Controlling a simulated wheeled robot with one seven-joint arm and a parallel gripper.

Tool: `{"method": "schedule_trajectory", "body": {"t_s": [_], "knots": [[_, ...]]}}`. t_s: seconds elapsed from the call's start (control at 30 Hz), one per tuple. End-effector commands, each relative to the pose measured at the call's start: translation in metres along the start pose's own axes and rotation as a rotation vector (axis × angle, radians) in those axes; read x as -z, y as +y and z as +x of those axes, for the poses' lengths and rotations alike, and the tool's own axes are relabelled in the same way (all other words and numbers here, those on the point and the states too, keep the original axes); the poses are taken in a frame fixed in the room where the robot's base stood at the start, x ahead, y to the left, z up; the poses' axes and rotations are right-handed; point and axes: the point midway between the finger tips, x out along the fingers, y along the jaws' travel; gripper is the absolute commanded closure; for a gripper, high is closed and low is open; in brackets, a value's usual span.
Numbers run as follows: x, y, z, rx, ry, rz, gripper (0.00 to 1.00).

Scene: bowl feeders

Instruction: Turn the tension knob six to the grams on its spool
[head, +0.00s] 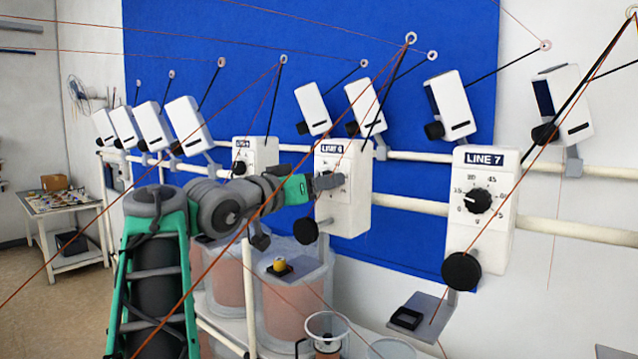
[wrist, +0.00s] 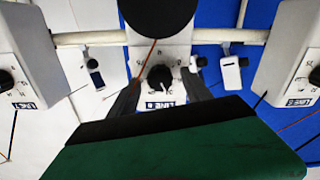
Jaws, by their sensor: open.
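The LINE 6 unit (head: 346,205) is a white box on the rail, its label showing above my gripper. My gripper (head: 326,183) is at its front face and hides most of the dial in the head view. In the wrist view, seen upside down, the black tension knob (wrist: 160,77) with a pale pointer sits on the dial. My gripper (wrist: 160,88) is open, with one finger on each side of the knob; contact cannot be told. A small yellow spool (head: 279,264) sits on a dark plate below LINE 6. Its gram marking is too small to read.
LINE 7 (head: 485,205) stands to the right with its own knob and another unit (head: 255,154) to the left. A round black disc (head: 305,231) projects below the LINE 6 dial. Thin orange threads cross the space. Clear bins (head: 292,300) stand below.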

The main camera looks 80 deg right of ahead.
Motion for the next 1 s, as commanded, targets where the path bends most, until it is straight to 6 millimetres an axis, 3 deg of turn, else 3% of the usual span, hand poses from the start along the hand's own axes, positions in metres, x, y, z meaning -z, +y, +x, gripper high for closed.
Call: {"method": "schedule_trajectory", "body": {"t_s": [0.43,0.93,1.0], "knots": [[-0.001,-0.001,-0.073,0.004,0.001,0.001,0.43],[0.000,0.000,-0.077,0.000,0.000,0.006,0.43],[-0.015,-0.015,-0.078,0.051,-0.067,0.109,0.43]]}}
